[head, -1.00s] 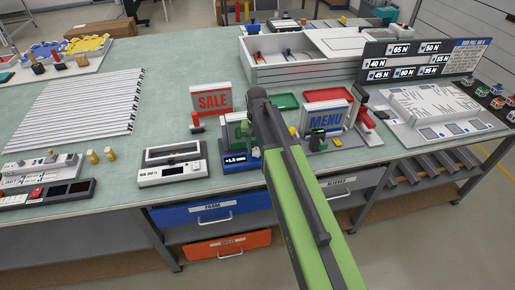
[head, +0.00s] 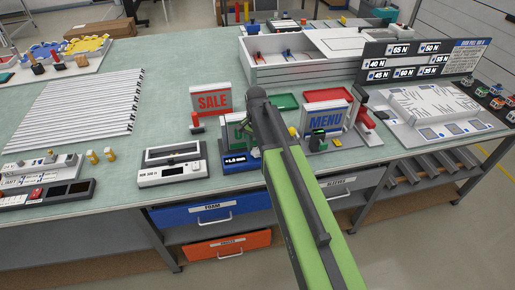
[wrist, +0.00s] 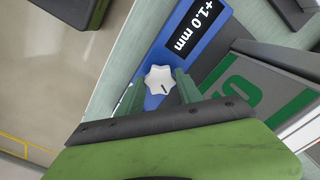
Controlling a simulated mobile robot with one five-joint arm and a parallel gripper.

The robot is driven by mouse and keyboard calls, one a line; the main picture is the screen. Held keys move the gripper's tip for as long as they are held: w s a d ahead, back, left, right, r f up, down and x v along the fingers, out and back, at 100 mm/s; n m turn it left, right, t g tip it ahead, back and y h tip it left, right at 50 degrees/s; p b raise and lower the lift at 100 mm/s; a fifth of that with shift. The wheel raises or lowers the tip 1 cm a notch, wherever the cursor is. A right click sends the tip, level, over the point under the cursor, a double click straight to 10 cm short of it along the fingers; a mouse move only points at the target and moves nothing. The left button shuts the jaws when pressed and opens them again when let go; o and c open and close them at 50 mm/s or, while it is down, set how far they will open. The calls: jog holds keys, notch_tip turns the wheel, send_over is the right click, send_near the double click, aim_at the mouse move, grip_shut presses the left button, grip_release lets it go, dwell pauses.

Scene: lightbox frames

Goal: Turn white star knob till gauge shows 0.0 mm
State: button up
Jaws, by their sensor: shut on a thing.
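The white star knob (wrist: 158,79) sits at the end of a blue gauge body (wrist: 185,52) in the wrist view. A short dark mark on the knob points to the lower right. The gauge display (wrist: 187,27) reads +1.0 mm. My gripper (wrist: 160,86) is shut on the knob, with one green finger on each side. In the head view the blue gauge (head: 236,160) stands near the front edge of the table, left of my arm. The knob and fingertips are hidden there behind my arm.
A grey and green panel (wrist: 262,90) lies close beside the gauge in the wrist view. In the head view a red SALE sign (head: 212,101) stands behind the gauge, a MENU sign (head: 326,119) to its right and a white scale-like box (head: 173,168) to its left.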

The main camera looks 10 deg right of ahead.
aim_at(256, 150)
jog(key=m, duration=0.3)
jog(key=shift+m, duration=2.3)
jog(key=o, duration=1.4)
jog(key=shift+c, duration=0.2)
notch_tip(256, 150, up, 18)
jog(key=p, duration=1.7)
jog(key=shift+f, duration=0.25)
